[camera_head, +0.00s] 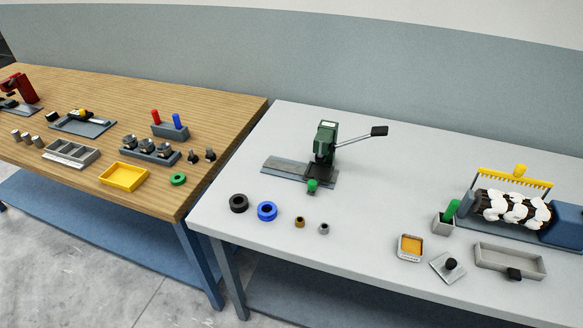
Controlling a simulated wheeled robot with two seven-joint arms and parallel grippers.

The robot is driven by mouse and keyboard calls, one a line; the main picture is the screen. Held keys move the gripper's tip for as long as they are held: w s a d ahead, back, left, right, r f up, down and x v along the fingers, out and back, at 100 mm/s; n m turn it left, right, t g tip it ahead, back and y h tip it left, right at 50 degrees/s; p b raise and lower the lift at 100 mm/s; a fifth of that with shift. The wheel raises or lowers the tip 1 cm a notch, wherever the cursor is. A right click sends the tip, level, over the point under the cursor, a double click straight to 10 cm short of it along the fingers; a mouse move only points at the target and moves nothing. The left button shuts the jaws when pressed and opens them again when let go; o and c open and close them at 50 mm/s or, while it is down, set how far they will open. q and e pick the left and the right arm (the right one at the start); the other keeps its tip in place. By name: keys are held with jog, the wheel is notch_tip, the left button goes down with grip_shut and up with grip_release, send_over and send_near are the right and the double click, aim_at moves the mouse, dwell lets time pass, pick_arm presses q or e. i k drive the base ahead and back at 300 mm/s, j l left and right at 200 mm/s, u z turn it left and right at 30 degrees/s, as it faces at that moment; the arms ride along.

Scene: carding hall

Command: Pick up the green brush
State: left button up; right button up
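A green handle-like object (452,208), which looks like the green brush, stands slightly tilted in a small grey square holder (442,225) on the right part of the white table. Its lower end is hidden inside the holder. It stands just left of a roller wrapped in black and white material (512,211). Neither of my grippers is in view.
On the white table (370,225) stand a green lever press (326,142), a yellow comb-like rake (514,178), an orange-filled dish (410,246) and a grey tray (482,262). Black (239,211) and blue (267,219) rings lie front left. A wooden table (215,110) adjoins.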

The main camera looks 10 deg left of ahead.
aim_at(454, 205)
jog(key=l+u, duration=0.45)
jog(key=l, duration=0.15)
jog(key=l+u, duration=0.45)
jog(key=l, duration=0.15)
